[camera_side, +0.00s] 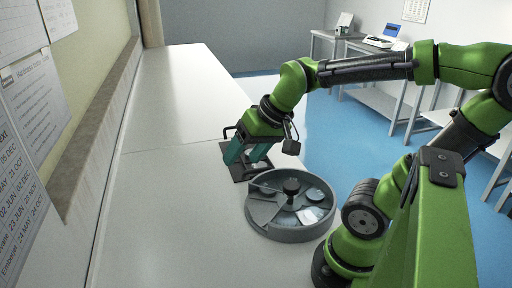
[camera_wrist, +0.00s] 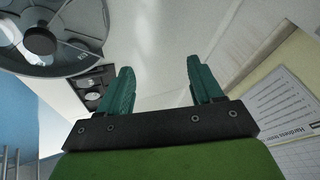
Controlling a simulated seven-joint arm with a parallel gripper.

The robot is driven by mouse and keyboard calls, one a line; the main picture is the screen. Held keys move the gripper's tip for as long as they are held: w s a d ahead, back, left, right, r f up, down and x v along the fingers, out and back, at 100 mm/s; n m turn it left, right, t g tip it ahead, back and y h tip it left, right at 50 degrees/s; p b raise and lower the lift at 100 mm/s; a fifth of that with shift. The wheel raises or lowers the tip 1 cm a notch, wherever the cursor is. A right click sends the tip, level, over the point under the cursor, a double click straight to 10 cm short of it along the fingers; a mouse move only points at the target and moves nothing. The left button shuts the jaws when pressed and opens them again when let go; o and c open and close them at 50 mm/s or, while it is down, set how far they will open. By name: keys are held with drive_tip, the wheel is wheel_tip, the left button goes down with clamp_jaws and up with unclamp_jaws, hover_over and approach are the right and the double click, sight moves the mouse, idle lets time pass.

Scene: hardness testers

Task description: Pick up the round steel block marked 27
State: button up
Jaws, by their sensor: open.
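My gripper (camera_side: 246,158) has teal fingers and hangs low over a small dark tray (camera_side: 238,174) on the white bench in the side view. In the wrist view its two fingers (camera_wrist: 162,86) are wide apart with only bare pale surface between them. Small round pale blocks lie in the dark tray, one showing beside the fingers (camera_side: 260,165); in the wrist view, round blocks (camera_wrist: 92,97) show in that tray left of the left finger. I cannot read a 27 on any block. The fingers partly hide the tray.

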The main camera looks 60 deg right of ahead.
drive_tip(key=w+d+f+m+g+h, duration=0.1)
drive_tip(key=w+d+f+g, duration=0.1)
drive_tip(key=w+d, duration=0.7)
drive_tip(key=n+g, duration=0.3)
drive_tip(key=g, duration=0.1)
hover_over(259, 165)
drive_tip(key=shift+f, duration=2.05)
drive_tip(key=f, duration=1.1)
drive_tip(key=shift+w, duration=0.25)
drive_tip(key=f, duration=0.5)
drive_tip(key=shift+s, duration=0.3)
drive_tip(key=c, duration=0.9)
